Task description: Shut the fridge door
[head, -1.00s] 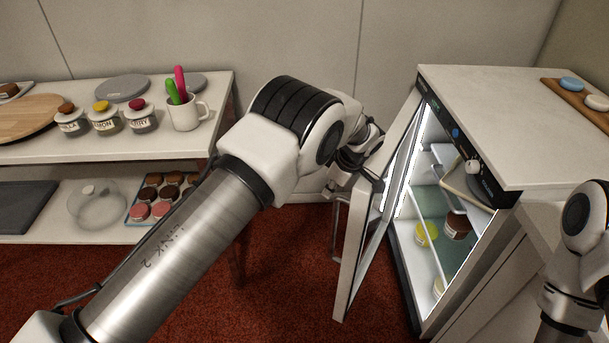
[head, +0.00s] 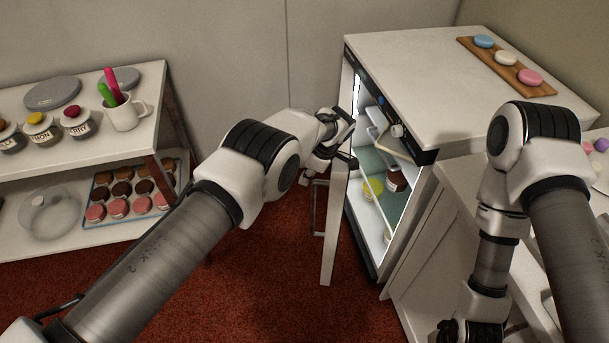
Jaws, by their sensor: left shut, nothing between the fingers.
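A macaron board (head: 505,62) lies on the fridge top. A shelf unit (head: 150,125) on the left holds jars, a mug (head: 124,114) and a tray of cakes (head: 128,195). A counter (head: 440,215) adjoins the fridge at right. Red floor is clear before the door.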

